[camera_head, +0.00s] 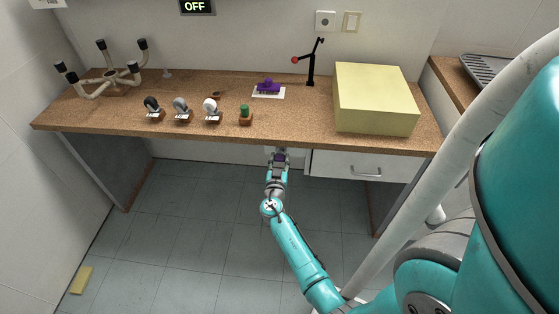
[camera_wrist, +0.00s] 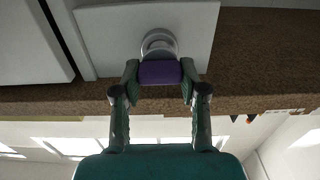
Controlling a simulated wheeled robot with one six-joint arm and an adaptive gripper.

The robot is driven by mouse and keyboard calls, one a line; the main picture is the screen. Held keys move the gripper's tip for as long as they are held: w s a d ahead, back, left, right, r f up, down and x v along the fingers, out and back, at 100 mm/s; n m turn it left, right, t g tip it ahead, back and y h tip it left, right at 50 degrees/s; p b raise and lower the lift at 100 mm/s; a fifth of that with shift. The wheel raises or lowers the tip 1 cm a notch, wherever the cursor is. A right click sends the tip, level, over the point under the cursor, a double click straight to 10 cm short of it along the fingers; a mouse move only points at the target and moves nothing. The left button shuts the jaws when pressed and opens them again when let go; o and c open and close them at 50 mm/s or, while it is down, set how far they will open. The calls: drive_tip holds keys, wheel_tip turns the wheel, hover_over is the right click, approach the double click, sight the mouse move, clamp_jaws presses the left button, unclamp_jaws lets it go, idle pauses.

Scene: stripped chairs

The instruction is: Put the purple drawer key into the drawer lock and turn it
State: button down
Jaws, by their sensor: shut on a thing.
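My gripper (camera_head: 279,157) is at the front edge of the table, just left of the white drawer (camera_head: 340,167). In the wrist view my gripper (camera_wrist: 160,76) is shut on the purple drawer key (camera_wrist: 160,73), with a fingertip on each side of its purple head. The round pale drawer lock (camera_wrist: 158,41) sits on a white panel (camera_wrist: 110,28) directly beyond the key. The key's head overlaps the lock's rim, and its shaft is hidden. I cannot tell how far the key is in the lock.
The wooden table (camera_head: 210,120) carries a yellow box (camera_head: 374,98), several casters (camera_head: 182,109), a purple item (camera_head: 268,85) on a white card, a black stand (camera_head: 311,70) and an upturned chair base (camera_head: 108,78). The floor (camera_head: 190,215) below is mostly clear.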

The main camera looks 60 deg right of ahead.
drive_tip(key=shift+x, duration=1.1)
drive_tip(key=c, duration=0.5)
unclamp_jaws()
drive_tip(key=shift+c, duration=0.2)
drive_tip(key=v, duration=1.2)
